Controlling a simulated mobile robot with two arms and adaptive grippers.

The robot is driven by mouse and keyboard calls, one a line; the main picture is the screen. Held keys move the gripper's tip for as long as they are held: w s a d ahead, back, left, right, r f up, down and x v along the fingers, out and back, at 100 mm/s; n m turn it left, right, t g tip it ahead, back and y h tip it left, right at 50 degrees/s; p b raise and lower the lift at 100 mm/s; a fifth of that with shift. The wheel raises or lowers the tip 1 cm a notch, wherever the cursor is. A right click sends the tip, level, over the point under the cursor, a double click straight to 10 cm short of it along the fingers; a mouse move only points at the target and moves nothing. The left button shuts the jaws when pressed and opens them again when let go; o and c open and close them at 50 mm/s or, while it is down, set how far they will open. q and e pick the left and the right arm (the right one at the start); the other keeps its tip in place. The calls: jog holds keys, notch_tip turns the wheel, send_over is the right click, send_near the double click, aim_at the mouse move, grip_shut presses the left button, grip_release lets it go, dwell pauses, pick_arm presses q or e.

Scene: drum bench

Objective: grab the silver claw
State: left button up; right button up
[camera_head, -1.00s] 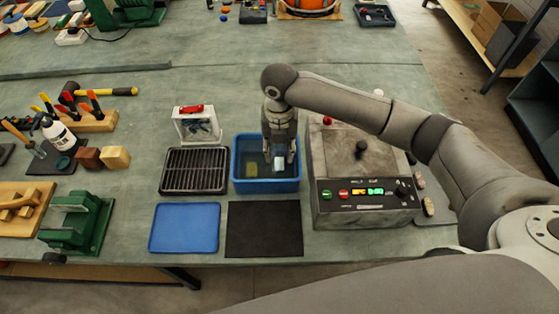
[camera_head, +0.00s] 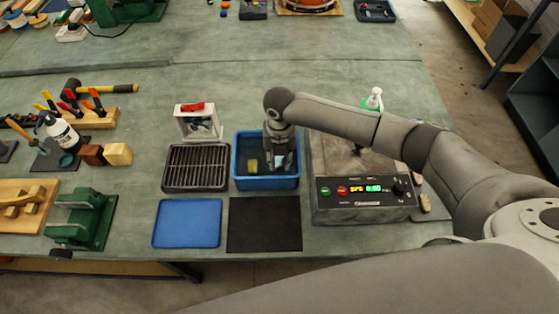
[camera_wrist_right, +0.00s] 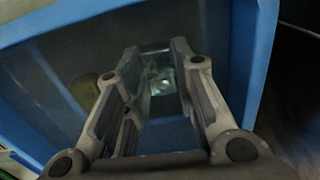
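A small pale, silvery piece (camera_head: 280,160) lies in the blue bin (camera_head: 235,182), and I take it for the silver claw. Its shape is too blurred to make out. In the right wrist view the silvery piece (camera_wrist_right: 164,82) shows between and beyond the fingers. My right gripper (camera_head: 279,169) points down inside the bin. In the wrist view its two fingers (camera_wrist_right: 155,60) are spread, with a gap between them. I cannot tell whether either finger touches the piece. My left gripper is not in view.
A yellowish block (camera_head: 252,166) lies in the bin, left of my fingers. The bin walls stand close around the gripper. A grey machine with a lit panel (camera_head: 362,191) is on the right, a black rack (camera_head: 196,168) on the left. A blue mat (camera_head: 187,223) and black mat (camera_head: 264,224) lie in front.

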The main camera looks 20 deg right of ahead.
jog(key=shift+c, duration=1)
jog(key=shift+r, duration=0.15)
